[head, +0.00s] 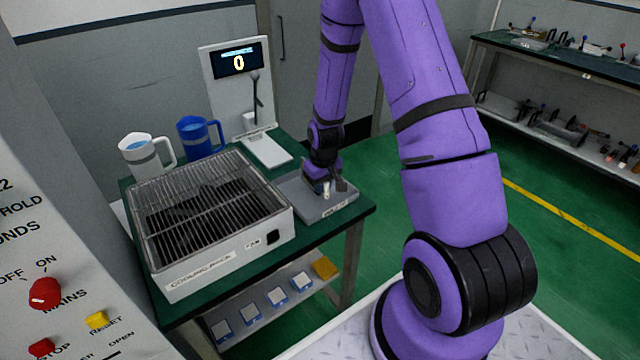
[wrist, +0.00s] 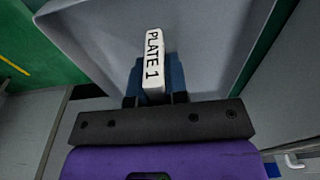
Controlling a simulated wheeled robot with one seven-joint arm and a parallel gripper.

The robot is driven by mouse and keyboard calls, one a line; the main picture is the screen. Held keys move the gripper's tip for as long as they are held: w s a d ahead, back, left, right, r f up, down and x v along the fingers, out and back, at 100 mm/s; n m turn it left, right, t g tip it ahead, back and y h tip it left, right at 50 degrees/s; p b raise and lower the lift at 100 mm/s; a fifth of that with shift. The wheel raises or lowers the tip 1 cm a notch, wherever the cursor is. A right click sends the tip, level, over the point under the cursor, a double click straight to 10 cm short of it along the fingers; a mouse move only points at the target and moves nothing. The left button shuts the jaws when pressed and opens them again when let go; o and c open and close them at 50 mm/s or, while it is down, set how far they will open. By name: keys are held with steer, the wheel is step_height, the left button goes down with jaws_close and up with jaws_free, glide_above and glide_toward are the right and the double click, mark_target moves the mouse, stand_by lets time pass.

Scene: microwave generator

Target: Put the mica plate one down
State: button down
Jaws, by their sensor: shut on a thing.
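The mica plate one shows in the wrist view as a white block end (wrist: 153,62) lettered "PLATE 1", with a blue part behind it. My gripper (wrist: 154,97) is shut on it. A shallow grey tray (wrist: 222,45) lies behind the plate in that view. In the head view my gripper (head: 328,186) is low over the grey tray (head: 292,184) at the right end of the green table. The plate is too small there to make out clearly. I cannot tell whether it touches the tray floor.
A cooling rack box (head: 215,258) with a wire grille stands left of the tray. A white jug (head: 140,158), a blue jug (head: 192,138) and a display stand (head: 222,85) reading 0 are behind. Blue-and-white pieces (head: 277,296) lie on the lower shelf.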

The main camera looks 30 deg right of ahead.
steer(key=shift+f, duration=0.35)
steer(key=c, duration=1.1)
jaws_free()
steer(key=shift+r, duration=0.1)
steer(key=s+a+r+t, duration=0.1)
steer(key=s+a+r, duration=0.1)
steer(key=r, duration=0.9)
steer(key=s+a+r, duration=0.1)
steer(key=s+r, duration=0.1)
steer(key=r, duration=1)
steer(key=shift+s+a+r+t, duration=0.55)
steer(key=shift+s+a+r, duration=0.75)
steer(key=shift+s+r, duration=2.05)
steer(key=shift+s+a+r+t, duration=0.5)
steer(key=shift+s+a+r, duration=0.8)
steer(key=shift+s+r, duration=2.05)
steer(key=shift+s+a+r+t, duration=0.55)
steer(key=shift+s+a+r, duration=1.25)
steer(key=shift+s, duration=2.55)
